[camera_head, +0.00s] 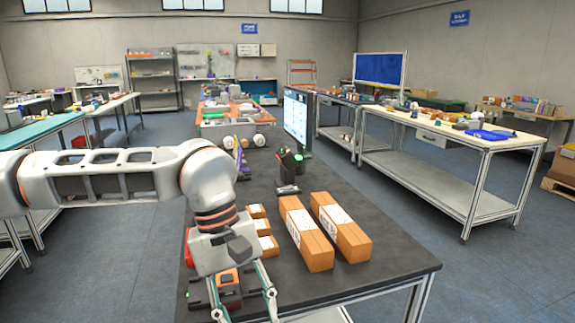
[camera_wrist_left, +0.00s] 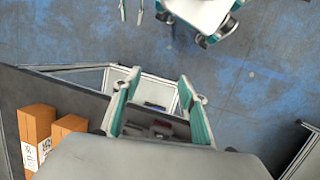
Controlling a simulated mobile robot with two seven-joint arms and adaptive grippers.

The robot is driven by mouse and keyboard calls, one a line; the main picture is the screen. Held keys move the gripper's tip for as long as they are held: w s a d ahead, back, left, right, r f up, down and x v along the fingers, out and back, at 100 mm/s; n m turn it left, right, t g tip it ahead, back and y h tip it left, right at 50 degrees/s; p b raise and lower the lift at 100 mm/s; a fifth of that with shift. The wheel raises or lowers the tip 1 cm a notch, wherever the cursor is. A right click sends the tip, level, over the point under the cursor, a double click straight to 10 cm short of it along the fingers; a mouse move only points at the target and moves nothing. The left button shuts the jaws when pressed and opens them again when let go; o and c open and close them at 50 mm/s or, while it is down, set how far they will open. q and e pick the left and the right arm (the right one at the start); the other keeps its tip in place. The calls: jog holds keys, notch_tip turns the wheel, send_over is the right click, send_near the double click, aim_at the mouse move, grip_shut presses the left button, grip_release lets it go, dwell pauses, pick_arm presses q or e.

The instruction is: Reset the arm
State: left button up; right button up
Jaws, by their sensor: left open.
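My left arm reaches in from the left in the head view. Its gripper (camera_head: 246,316) points down over the near left part of the dark table (camera_head: 385,268), with its fingers spread and nothing seen between them. The fingertips are cut off by the lower edge. In the left wrist view the two teal fingers (camera_wrist_left: 158,90) also stand apart. Two long brown boxes with white labels, the left one (camera_head: 306,232) and the right one (camera_head: 342,230), lie right of the gripper. Several small labelled boxes (camera_head: 263,228) lie beside them, partly behind the wrist.
A black scanner-like device (camera_head: 288,172) stands behind the boxes, near a monitor (camera_head: 297,118). A red and black device (camera_head: 228,284) sits by the gripper, partly hidden. A long workbench (camera_head: 445,133) stands at right. The floor (camera_head: 510,270) right of my table is clear.

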pick_arm(q)
jog(key=s+d+f+n+g+h, duration=0.1)
jog(key=s+d+n+g+h, duration=0.2)
jog(key=s+d, duration=0.6)
jog(key=s+d+r+n+g+h, duration=0.35)
jog(key=d+r+n+h, duration=0.25)
jog(key=d+h, duration=0.4)
jog(key=w+a+r+n+t+h, duration=0.1)
jog(key=w+r+n+t+h, duration=0.2)
jog(key=w+n+t+h, duration=1)
jog(key=w+a+f+n+t+y+p, duration=0.1)
jog(key=w+a+f+n+t+y, duration=0.1)
jog(key=a+f+n+t+y, duration=0.8)
jog(key=w+a+f+n+t+y, duration=0.25)
jog(key=f+n+y, duration=0.3)
jog(key=n, duration=1.15)
jog(key=s+a+f+n+g+y, duration=0.25)
jog(key=a+f+n+y, duration=0.5)
jog(key=f, duration=0.75)
jog(key=s+a+f+n+g+y, duration=0.3)
jog(key=s+a+f+n, duration=0.4)
jog(key=s+a+f, duration=0.5)
notch_tip(320, 180, down, 4)
jog(key=shift+s+r+g, duration=0.2)
jog(key=shift+s+g, duration=0.15)
jog(key=shift+s, duration=0.85)
jog(key=shift+n, duration=0.25)
